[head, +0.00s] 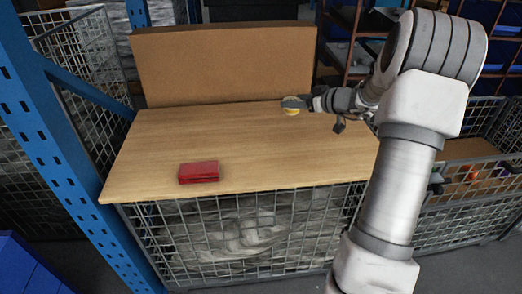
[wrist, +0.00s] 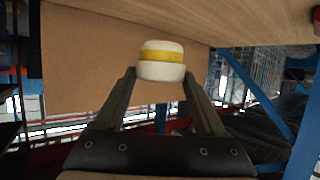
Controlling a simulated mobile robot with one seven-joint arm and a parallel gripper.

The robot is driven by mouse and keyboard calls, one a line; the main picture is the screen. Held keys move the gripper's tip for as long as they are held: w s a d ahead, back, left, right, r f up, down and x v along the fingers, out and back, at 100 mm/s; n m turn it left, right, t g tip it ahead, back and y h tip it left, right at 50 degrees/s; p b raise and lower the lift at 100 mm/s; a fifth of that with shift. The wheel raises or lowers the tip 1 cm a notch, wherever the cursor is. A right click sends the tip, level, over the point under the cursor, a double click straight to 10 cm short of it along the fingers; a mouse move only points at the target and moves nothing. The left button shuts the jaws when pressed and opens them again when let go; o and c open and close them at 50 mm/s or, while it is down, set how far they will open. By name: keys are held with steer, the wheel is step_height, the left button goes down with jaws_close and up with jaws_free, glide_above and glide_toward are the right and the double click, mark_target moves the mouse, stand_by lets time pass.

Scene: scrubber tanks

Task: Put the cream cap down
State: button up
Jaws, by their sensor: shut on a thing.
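The cream cap (wrist: 161,62) has a yellow band around its middle. My gripper (wrist: 160,78) is shut on it, with one finger on each side, in the wrist view. In the head view the gripper (head: 293,103) reaches in from the right, and the cap (head: 291,111) shows small and yellowish at its tip. It is near the back edge of the wooden table top (head: 240,150), in front of the brown panel. I cannot tell whether the cap touches the table or is held above it.
A red box (head: 198,172) lies at the front left of the table. A tall brown panel (head: 225,65) stands along the back edge. A blue rack post (head: 50,130) stands at the left. The middle of the table is clear. Wire baskets (head: 250,235) are below.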

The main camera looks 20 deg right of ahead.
steer(key=s+a+f, duration=0.1)
steer(key=a+f, duration=0.1)
steer(key=a, duration=0.1)
steer(key=s+a+f+b, duration=0.1)
steer(key=s+a+f, duration=0.1)
steer(key=a, duration=0.1)
steer(key=s+a+f+b, duration=0.1)
steer(key=s+a+f, duration=0.1)
steer(key=shift+s+a+f, duration=0.1)
steer(key=shift+a+f, duration=0.05)
steer(key=shift+a, duration=0.25)
steer(key=shift+a+f+b, duration=0.1)
steer(key=shift+f+b, duration=0.45)
steer(key=shift+f, duration=1.45)
steer(key=shift+f, duration=0.15)
steer(key=o, duration=1.3)
